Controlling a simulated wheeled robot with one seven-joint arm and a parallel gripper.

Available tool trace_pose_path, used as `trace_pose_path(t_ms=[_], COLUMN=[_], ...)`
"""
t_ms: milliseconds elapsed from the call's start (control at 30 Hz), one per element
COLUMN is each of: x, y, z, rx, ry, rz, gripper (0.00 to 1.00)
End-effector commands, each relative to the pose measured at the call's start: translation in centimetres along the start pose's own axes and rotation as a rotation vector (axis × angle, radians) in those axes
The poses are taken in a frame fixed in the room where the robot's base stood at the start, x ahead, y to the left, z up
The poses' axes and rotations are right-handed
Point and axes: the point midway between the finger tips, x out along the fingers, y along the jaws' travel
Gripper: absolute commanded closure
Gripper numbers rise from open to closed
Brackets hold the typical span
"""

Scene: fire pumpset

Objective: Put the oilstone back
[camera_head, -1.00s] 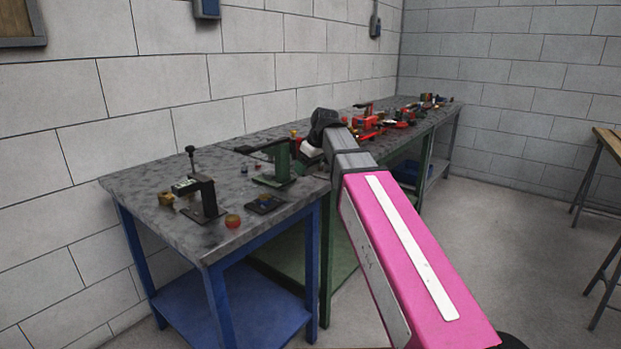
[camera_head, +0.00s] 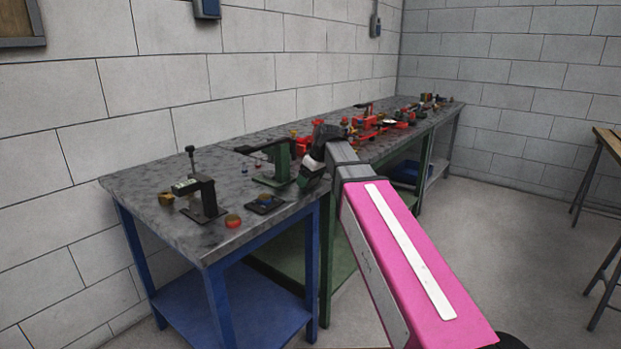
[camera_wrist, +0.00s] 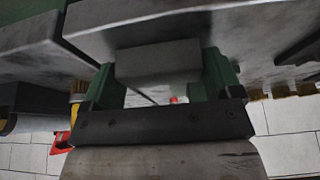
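In the wrist view a plain grey rectangular block (camera_wrist: 157,63), which looks like the oilstone, sits between the two green fingers of my gripper (camera_wrist: 160,80). The fingers appear closed on its sides. Bench slabs fill the top of that view behind the block. In the head view my gripper (camera_head: 312,178) is at the front edge of the bench row, just right of a green bench tool (camera_head: 277,160). The block cannot be made out there, and the fingertips are too small to read. The place where the oilstone belongs cannot be identified.
The near bench (camera_head: 150,186) carries a black clamp-like stand (camera_head: 204,194), a small dark tray (camera_head: 264,204), a round red-orange item (camera_head: 233,220) and a brass piece (camera_head: 166,199). Red equipment (camera_head: 370,128) crowds the farther benches. The floor at right (camera_head: 500,240) is clear.

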Motion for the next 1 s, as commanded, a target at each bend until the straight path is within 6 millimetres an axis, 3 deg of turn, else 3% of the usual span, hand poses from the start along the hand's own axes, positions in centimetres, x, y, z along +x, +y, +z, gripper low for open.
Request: trace_pose_path(t_ms=[433, 1000], x=[-1.0, -9.9], y=[0.0, 0.0], z=[-0.1, -0.2], rx=[0.000, 0.000], ry=[0.001, 0.001], rz=[0.001, 0.001], gripper=[0.00, 0.00])
